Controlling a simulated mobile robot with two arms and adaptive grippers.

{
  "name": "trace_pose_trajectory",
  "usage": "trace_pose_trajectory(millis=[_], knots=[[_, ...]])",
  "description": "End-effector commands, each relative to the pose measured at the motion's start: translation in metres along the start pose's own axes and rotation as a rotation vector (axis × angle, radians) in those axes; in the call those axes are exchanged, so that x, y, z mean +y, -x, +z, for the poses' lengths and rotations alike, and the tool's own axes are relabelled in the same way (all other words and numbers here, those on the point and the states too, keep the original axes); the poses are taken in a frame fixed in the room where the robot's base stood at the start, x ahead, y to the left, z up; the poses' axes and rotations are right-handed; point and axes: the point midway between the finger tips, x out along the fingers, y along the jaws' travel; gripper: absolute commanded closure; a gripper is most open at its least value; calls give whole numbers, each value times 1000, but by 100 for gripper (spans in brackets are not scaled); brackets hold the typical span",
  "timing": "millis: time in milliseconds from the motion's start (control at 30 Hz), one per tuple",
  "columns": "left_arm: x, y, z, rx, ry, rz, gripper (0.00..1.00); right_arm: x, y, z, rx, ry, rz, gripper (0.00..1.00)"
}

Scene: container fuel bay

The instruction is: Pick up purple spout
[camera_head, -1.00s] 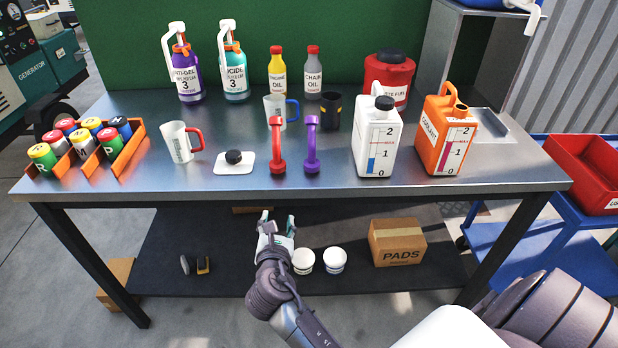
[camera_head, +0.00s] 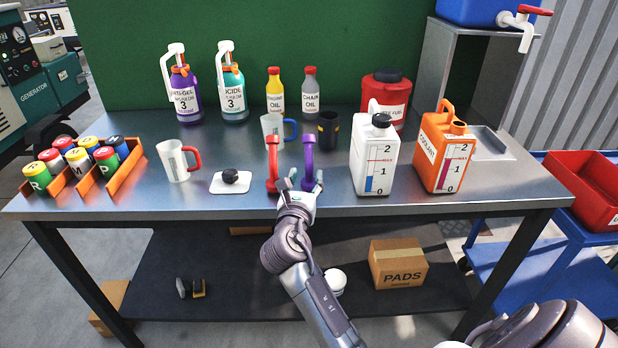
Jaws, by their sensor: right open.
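The purple spout (camera_head: 308,160) stands upright on the metal bench, between the red spout (camera_head: 273,163) on its left and the white jug on its right. My right gripper (camera_head: 299,183) is at the bench's front edge, just in front of the two spouts. Its fingers are open, and one overlaps the purple spout's base in the picture. I cannot tell whether it touches. The lower part of the purple spout is partly hidden by the gripper. My left gripper is not in view.
A white jug (camera_head: 376,156) and an orange coolant jug (camera_head: 442,150) stand to the right. A clear cup (camera_head: 273,128) and dark mug (camera_head: 328,130) are behind the spouts. A white pad with a black cap (camera_head: 231,180) lies to the left. The bench's front edge (camera_head: 430,205) is near.

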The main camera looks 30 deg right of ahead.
Motion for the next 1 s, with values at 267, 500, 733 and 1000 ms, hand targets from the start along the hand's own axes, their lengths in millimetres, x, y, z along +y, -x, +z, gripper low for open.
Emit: trace_pose_trajectory(millis=[267, 500, 733, 1000], knots=[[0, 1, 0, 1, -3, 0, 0, -2, -36, 1, 0, 0, 0, 50], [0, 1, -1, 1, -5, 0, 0, -2, -38, 0, 0, 0, 1, 50], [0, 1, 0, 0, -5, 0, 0, -2, -38, 0, 0, 0, 1, 85], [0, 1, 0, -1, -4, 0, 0, -2, -38, 1, 0, -1, 1, 100]])
